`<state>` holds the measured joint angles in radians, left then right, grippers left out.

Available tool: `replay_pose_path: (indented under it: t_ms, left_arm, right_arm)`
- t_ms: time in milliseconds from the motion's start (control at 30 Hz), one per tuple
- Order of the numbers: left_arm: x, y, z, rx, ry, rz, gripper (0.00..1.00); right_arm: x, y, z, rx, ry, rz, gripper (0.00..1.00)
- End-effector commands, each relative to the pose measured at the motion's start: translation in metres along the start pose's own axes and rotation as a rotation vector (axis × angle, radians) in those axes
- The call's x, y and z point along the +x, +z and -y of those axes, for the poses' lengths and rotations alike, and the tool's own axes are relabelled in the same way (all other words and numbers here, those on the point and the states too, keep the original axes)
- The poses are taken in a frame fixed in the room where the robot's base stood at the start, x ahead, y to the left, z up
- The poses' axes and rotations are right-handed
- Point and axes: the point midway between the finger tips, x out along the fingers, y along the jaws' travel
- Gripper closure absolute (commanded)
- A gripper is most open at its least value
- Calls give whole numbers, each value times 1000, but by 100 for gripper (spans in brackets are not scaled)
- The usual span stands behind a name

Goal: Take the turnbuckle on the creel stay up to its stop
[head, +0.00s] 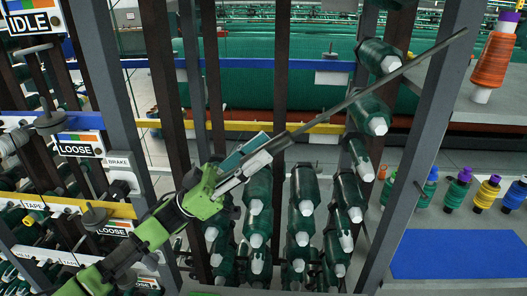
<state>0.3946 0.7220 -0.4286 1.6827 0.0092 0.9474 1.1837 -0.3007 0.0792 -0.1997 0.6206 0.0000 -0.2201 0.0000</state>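My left gripper (271,145), on a green arm from the lower left, has its fingers close together at the near end of a long grey bar (385,82). It appears shut on a dark piece at that end. The bar slants up to the right, in line with the gripper, and crosses in front of a grey creel post (421,130). Its far end shows in the upper right. I cannot make out the turnbuckle as a separate part; the gripper hides what lies behind it. My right gripper is not in view.
Green yarn cones (258,205) hang in columns below the bar. A yellow rail (240,126) runs behind. Label plates reading IDLE (30,20), LOOSE (80,149) and BRAKE (118,164) are at left.

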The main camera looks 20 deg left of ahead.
Motion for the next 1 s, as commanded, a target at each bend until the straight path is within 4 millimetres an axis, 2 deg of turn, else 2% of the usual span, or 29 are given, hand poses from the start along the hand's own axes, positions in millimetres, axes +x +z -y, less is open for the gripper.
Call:
replay_pose_path:
  t_ms: [1000]
  left_arm:
    - [-74,7,5,0,-1,1,65]
  right_arm:
    - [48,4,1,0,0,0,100]
